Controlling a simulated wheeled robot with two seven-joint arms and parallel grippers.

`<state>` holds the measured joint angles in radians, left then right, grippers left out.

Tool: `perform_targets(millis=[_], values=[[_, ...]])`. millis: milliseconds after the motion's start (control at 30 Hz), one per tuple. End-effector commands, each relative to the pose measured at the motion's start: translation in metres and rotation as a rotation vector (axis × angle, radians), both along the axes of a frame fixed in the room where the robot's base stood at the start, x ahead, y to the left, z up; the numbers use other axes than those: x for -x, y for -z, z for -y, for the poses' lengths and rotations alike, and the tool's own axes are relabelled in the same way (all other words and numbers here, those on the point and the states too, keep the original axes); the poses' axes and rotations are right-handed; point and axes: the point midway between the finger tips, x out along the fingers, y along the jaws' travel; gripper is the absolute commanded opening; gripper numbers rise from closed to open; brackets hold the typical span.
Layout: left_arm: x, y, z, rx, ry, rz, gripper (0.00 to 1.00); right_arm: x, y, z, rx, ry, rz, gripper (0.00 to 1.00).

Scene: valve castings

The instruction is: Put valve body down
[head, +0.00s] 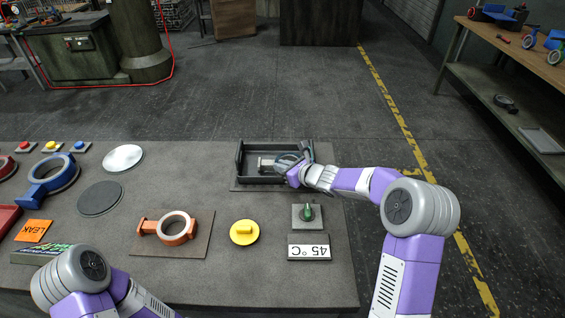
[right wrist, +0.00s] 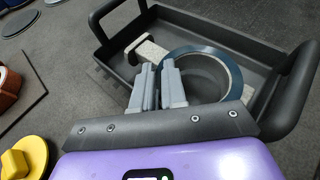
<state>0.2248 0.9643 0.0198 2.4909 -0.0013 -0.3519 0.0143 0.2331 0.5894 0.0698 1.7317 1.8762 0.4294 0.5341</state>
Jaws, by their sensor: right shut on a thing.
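The valve body (right wrist: 153,54) is a light grey casting with a stub and a round ring with a dark blue rim. It is inside a dark grey tray with raised handles (head: 239,163), near the tray's right side in the head view. My right gripper (right wrist: 158,82) is shut on the valve body between the stub and the ring. In the head view my right gripper (head: 290,168) reaches over the tray's right side and partly hides the casting. I cannot tell whether the casting rests on the tray floor. My left gripper is out of view; only its arm shows.
An orange ring casting (head: 174,229) lies on a brown board. A blue ring casting (head: 52,176) and two discs are at left. Bare table lies left of the tray.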

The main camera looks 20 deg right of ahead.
Motion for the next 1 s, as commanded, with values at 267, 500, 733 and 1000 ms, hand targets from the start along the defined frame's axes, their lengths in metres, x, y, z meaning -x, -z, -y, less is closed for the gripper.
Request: perform_targets(millis=[267, 500, 733, 1000], values=[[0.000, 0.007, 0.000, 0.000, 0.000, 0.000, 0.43, -0.002, 0.010, -0.002, -0.002, -0.005, 0.017, 0.00], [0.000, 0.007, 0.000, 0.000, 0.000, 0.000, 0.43, 0.000, 0.016, 0.000, 0.000, -0.002, 0.002, 0.27], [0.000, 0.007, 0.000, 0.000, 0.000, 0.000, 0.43, 0.000, 0.016, -0.001, 0.000, -0.003, 0.001, 0.37], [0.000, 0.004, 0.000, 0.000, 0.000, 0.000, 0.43, 0.012, 0.010, 0.006, 0.001, -0.001, -0.001, 0.37]])
